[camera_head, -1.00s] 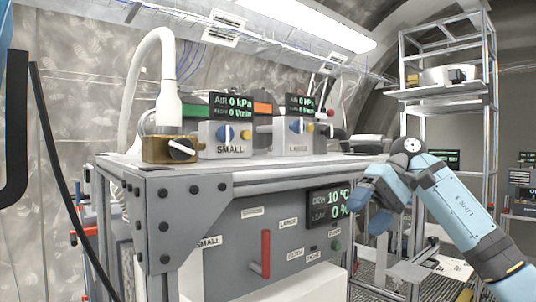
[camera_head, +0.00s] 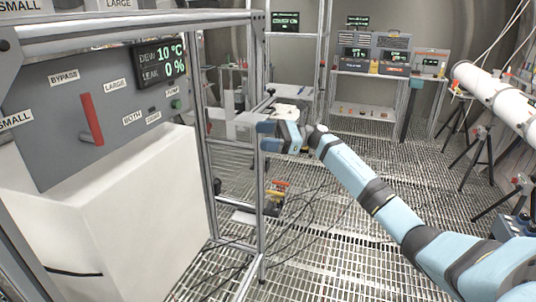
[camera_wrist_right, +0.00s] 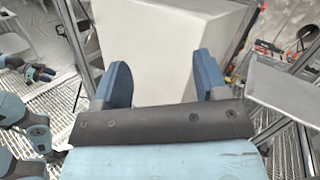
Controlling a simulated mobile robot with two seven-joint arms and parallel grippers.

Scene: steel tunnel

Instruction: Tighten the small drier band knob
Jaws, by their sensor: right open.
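The drier's small band knob is not in view now. The head view catches only the lower front of the drier bench: a "SMALL" label (camera_head: 18,5) at the top left edge, and a grey panel (camera_head: 50,150) with a red lever (camera_head: 92,118) and a dew and leak display (camera_head: 160,65). My right gripper (camera_head: 263,136) is right of that panel, apart from it, beyond the frame post. The right wrist view shows its two blue fingers (camera_wrist_right: 160,62) spread and empty, with a white box (camera_wrist_right: 160,40) beyond them.
The white box (camera_head: 130,215) stands under the panel. Metal frame posts (camera_head: 266,190) rise close to my right gripper. Cables (camera_head: 310,215) lie on the grated floor (camera_head: 350,260). A shelf of instruments (camera_head: 370,72) stands at the back, and a white tube (camera_head: 495,95) on tripods at the right.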

